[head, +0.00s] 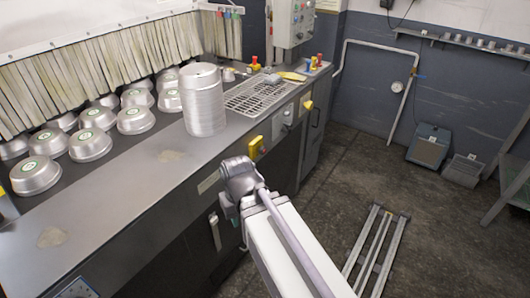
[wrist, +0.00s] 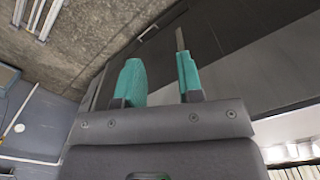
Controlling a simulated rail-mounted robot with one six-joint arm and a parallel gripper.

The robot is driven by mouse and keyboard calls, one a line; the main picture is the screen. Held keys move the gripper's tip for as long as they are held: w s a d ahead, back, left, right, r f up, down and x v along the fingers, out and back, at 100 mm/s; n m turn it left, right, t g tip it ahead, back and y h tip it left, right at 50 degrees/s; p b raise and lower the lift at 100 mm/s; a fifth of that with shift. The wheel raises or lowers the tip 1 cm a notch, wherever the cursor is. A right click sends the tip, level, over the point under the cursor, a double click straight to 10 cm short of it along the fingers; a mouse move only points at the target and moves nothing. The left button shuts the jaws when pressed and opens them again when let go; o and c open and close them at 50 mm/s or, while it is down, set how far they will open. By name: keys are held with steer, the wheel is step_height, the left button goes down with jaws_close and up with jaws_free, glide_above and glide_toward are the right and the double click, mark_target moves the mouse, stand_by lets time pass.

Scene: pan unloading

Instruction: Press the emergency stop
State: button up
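No emergency stop can be told for sure. A small red-topped yellow piece (head: 255,63) stands at the back of the counter, left of the grey control box. A yellow box (head: 257,147) is on the counter's front face, just beyond my arm's end, and a second yellow box (head: 308,104) is farther along; no button detail is clear on either. My gripper's teal fingers (wrist: 159,68) stand apart with nothing between them in the wrist view.
Several metal pans (head: 90,146) and a tall pan stack (head: 203,100) stand on the counter (head: 150,175). A grey control box (head: 292,22) rises behind a metal grate (head: 258,97). A metal frame (head: 376,250) lies on the floor at right; the floor between is clear.

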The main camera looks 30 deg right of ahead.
steer(key=shift+m, duration=0.8)
steer(key=w+d+f+b, duration=0.2)
steer(key=d, duration=0.1)
steer(key=w+d+f+b, duration=0.1)
steer(key=d, duration=0.1)
steer(key=shift+d+f, duration=0.15)
steer(key=shift+d, duration=0.1)
steer(key=shift+c, duration=1.4)
steer(key=w+d+f+m+b, duration=0.1)
steer(key=w+d, duration=0.2)
steer(key=w+d+f+m+t+b, duration=0.1)
steer(key=w+d, duration=0.2)
steer(key=d, duration=0.1)
steer(key=w+d+f+m+t+b, duration=0.1)
steer(key=w+d, duration=0.2)
steer(key=shift+w+d, duration=0.15)
steer(key=shift+w, duration=0.15)
jaws_close()
steer(key=w+d+r+m+t+h+b, duration=0.1)
steer(key=w+d+m+t, duration=0.4)
steer(key=w+d, duration=0.6)
steer(key=shift+w+r+m, duration=0.7)
steer(key=shift+w, duration=0.3)
steer(key=shift+d, duration=0.1)
